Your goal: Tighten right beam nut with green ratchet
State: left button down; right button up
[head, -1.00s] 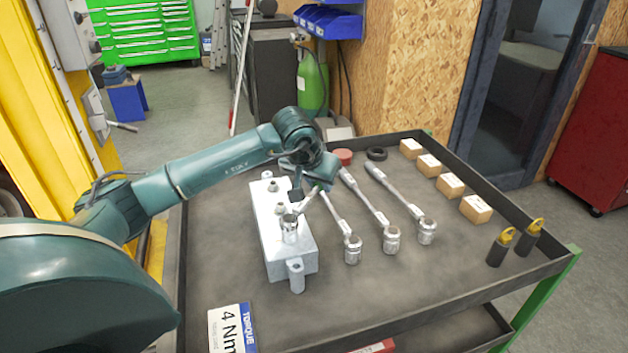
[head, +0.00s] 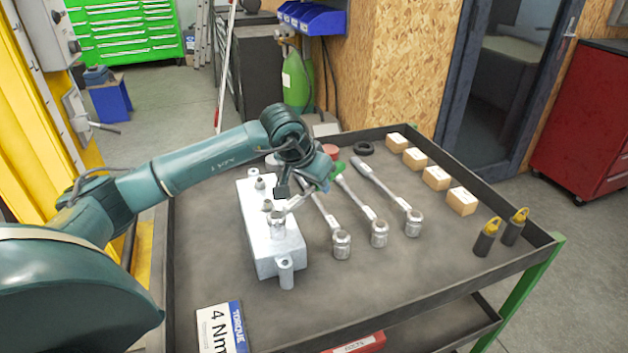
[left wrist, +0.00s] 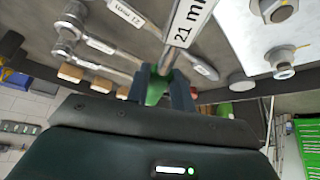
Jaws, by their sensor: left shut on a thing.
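The grey metal beam block (head: 285,252) lies on the black cart top in the head view, with several nuts or bolts along its upper face. My left gripper (head: 306,190) is shut on the green ratchet (head: 297,202), gripping its green handle near the block's right side. The handle (left wrist: 157,88) also shows between the fingers (left wrist: 166,98) in the left wrist view, with a "21 mm" label in front. The ratchet's socket end (head: 277,226) is at the nut nearest the front of the block; the nut itself is hidden. My right gripper is not in view.
Three other ratchets (head: 342,245) lie right of the block. Small wooden blocks (head: 436,178) line the cart's right side, near two dark cylinders with yellow tops (head: 486,238). A "4 Nm" torque card (head: 218,328) lies in front.

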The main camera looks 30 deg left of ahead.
pick_arm(q)
jog(key=shift+s+d+m+h, duration=0.15)
jog(key=shift+d+m+h, duration=0.25)
jog(key=shift+d+m, duration=0.55)
jog(key=shift+d, duration=0.1)
jog(key=shift+s+d+m+h+b, duration=0.3)
jog(key=shift+d+m+h+b, duration=0.15)
jog(key=shift+d+m, duration=0.45)
